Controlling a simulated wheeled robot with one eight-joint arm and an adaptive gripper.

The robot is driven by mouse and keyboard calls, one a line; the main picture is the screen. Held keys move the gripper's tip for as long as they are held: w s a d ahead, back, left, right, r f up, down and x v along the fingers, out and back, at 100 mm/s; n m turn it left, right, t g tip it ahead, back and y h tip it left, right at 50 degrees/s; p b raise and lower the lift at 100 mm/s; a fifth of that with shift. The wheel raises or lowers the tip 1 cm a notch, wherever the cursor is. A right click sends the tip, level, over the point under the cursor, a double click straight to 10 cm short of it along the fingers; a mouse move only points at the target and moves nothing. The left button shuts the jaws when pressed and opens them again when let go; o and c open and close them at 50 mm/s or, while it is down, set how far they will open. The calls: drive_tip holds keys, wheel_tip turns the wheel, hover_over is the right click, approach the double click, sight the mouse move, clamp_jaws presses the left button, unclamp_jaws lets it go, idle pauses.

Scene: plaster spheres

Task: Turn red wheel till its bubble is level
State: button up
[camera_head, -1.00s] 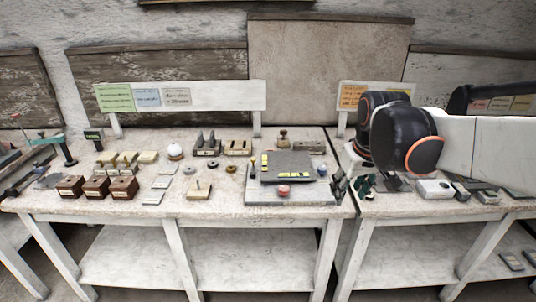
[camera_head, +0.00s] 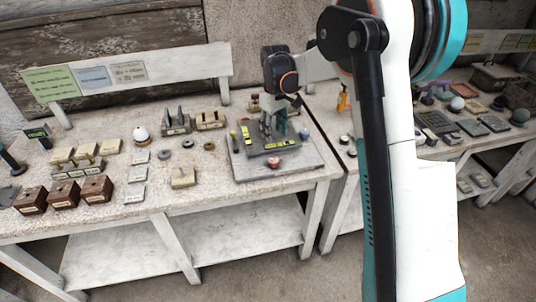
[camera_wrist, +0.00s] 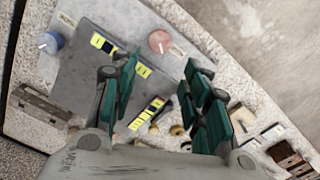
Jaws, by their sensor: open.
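The red wheel (camera_head: 273,162) sits at the front edge of a light grey base (camera_head: 245,172). In the wrist view the red wheel (camera_wrist: 160,41) is a pale red disc with a white mark, beyond my fingertips. A dark plate (camera_head: 262,142) on the base carries yellow bubble vials; one vial (camera_wrist: 104,44) lies between the red and blue wheels, and another (camera_wrist: 147,113) shows between my fingers. The bubbles are too small to read. My gripper (camera_head: 272,125) is open above the plate, behind the red wheel and apart from it; its green-padded fingers (camera_wrist: 162,80) hold nothing.
A blue wheel (camera_wrist: 50,43) stands at the base's other corner. The tabletop just left of the base is mostly clear.

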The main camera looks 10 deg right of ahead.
sight(274, 159)
wheel_tip(274, 159, down, 13)
drive_tip(key=b, duration=0.3)
drive_tip(key=shift+f, duration=0.15)
drive_tip(key=c, duration=0.8)
